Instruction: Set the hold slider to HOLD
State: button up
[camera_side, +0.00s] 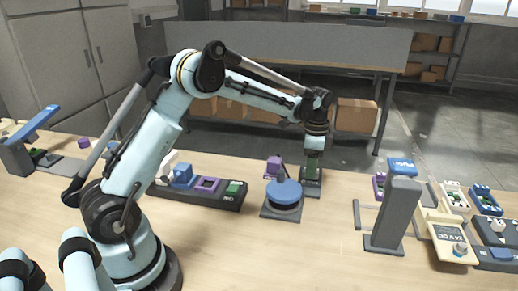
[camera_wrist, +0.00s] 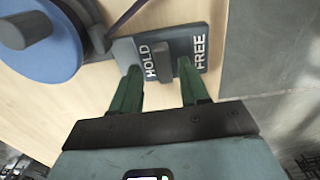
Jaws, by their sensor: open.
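The hold slider plate (camera_wrist: 187,40) is a grey strip marked HOLD at its left and FREE at its right in the wrist view. Its raised grey slider knob (camera_wrist: 156,62) stands between the two words. My gripper (camera_wrist: 159,66) is open, its two green fingers on either side of the knob, with a gap visible on each side. I cannot tell how far the fingertips are above the plate. In the side view my gripper (camera_side: 312,160) points down over the slider plate (camera_side: 311,187) and hides the knob.
A blue round turntable (camera_side: 284,194) with an arm sits just left of the slider. A dark tray (camera_side: 215,198) with coloured blocks lies farther left. Bare table lies in front.

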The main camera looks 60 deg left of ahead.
notch_tip(320, 180, up, 10)
jog(key=shift+r, duration=0.25)
jog(key=shift+s, duration=0.1)
jog(key=s+d+r+n+t, duration=0.4)
jog(key=s+d+n, duration=0.1)
jog(key=s, duration=0.6)
jog(key=s+d+f+n+t, duration=0.3)
jog(key=s+f+n, duration=0.1)
jog(key=s, duration=0.5)
jog(key=shift+s+d+f, duration=0.15)
jog(key=shift+f, duration=0.2)
dwell(1.3)
